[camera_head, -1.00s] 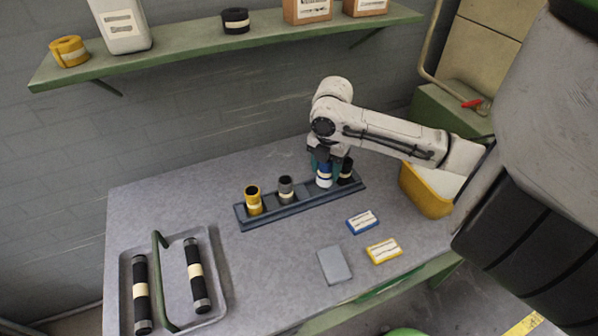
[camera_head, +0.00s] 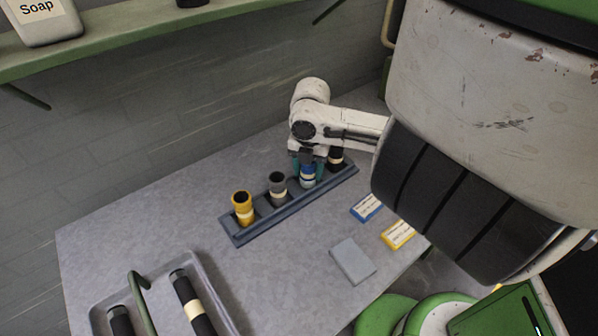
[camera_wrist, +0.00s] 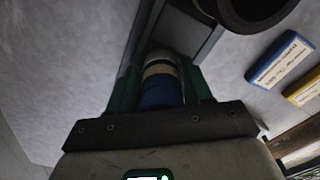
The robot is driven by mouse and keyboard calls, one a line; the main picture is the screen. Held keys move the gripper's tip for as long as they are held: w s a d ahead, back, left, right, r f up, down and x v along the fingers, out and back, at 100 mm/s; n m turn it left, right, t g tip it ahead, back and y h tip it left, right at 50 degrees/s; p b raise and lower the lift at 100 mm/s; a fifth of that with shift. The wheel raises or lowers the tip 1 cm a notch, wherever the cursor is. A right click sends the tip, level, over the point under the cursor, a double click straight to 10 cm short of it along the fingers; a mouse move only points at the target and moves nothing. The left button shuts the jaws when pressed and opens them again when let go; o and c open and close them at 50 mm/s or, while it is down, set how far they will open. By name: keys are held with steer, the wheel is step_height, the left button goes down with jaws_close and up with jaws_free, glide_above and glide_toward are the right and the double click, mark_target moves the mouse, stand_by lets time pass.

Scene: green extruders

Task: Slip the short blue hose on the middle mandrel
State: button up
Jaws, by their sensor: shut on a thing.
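The short blue hose (camera_head: 308,170), with a pale band, is upright at the rack (camera_head: 252,234), between the grey hose and the black hose. My gripper (camera_head: 307,163) is shut on it from above. In the wrist view the blue hose (camera_wrist: 160,92) sits between the two green fingers of my gripper (camera_wrist: 158,80). I cannot tell whether its foot still touches the rack. I cannot identify the middle mandrel in these frames.
A yellow hose (camera_head: 242,206), a grey hose (camera_head: 277,187) and a black hose (camera_head: 335,160) stand in the rack. A tray (camera_head: 214,286) with black banded rolls is at lower left. Blue (camera_head: 366,208) and yellow (camera_head: 398,235) boxes and a grey block (camera_head: 352,261) lie in front. A green machine (camera_head: 500,318) is at lower right.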

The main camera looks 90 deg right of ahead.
steer(key=shift+f, duration=0.1)
steer(key=shift+f, duration=0.1)
steer(key=o, duration=1.2)
step_height(320, 180, up, 12)
steer(key=shift+r, duration=0.2)
stand_by(0.4)
